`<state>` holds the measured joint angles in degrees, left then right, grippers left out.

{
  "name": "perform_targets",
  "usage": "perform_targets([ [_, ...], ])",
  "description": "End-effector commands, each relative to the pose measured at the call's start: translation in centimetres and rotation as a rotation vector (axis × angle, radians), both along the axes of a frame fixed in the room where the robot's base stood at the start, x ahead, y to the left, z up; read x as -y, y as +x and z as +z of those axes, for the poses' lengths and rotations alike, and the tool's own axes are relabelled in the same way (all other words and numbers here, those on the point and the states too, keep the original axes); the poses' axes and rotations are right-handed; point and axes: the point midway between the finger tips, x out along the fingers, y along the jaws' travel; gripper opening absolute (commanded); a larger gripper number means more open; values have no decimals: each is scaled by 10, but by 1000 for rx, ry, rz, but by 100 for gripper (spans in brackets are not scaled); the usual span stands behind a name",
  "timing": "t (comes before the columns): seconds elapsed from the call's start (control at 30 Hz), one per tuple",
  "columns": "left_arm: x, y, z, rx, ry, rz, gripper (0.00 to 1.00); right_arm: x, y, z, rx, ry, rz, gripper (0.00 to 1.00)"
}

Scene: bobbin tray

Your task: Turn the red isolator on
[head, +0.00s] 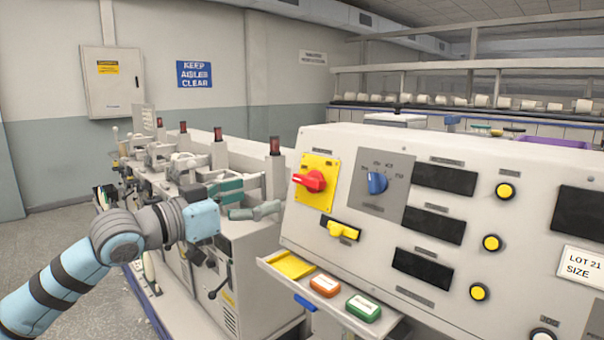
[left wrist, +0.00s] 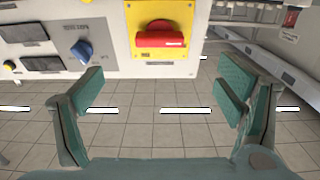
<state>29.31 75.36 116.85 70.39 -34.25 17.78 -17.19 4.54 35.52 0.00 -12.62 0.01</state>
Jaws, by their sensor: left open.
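The red isolator (head: 312,181) is a red rotary handle on a yellow plate (head: 322,165) at the left end of the sloping control panel. Its grip points left in the head view. In the left wrist view the red handle (left wrist: 160,39) lies roughly level across its yellow plate, ahead of the fingers and midway between them. My left gripper (head: 245,200) is open and empty, to the left of the isolator and apart from it. Its two teal fingers (left wrist: 163,91) are spread wide in the left wrist view. My right gripper is not in view.
A blue selector knob (head: 377,183) sits right of the isolator. A yellow switch (head: 343,231) is below it. A ledge (head: 385,323) with orange and green blocks juts out under the panel. A winding machine (head: 225,262) stands behind my left arm.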

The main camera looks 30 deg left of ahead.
Motion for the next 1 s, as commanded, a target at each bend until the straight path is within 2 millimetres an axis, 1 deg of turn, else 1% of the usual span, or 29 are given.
perform_targets([
  [0.03,3,5,13,-2,-6,-2,87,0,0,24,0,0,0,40],
  [0.1,6,14,14,0,-10,0,87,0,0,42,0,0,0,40],
  [0.23,14,37,14,-2,-11,0,87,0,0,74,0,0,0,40],
  [0.37,24,64,11,1,-13,1,87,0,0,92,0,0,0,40],
  [0.5,35,95,6,-1,-7,0,87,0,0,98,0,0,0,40],
  [0.63,39,113,2,0,-4,4,87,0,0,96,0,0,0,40],
  [0.77,42,120,1,-1,0,3,87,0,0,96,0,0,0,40],
  [0.97,42,120,1,-1,0,3,87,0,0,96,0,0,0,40],
  [1.0,42,120,1,-1,0,3,83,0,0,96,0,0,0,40],
])
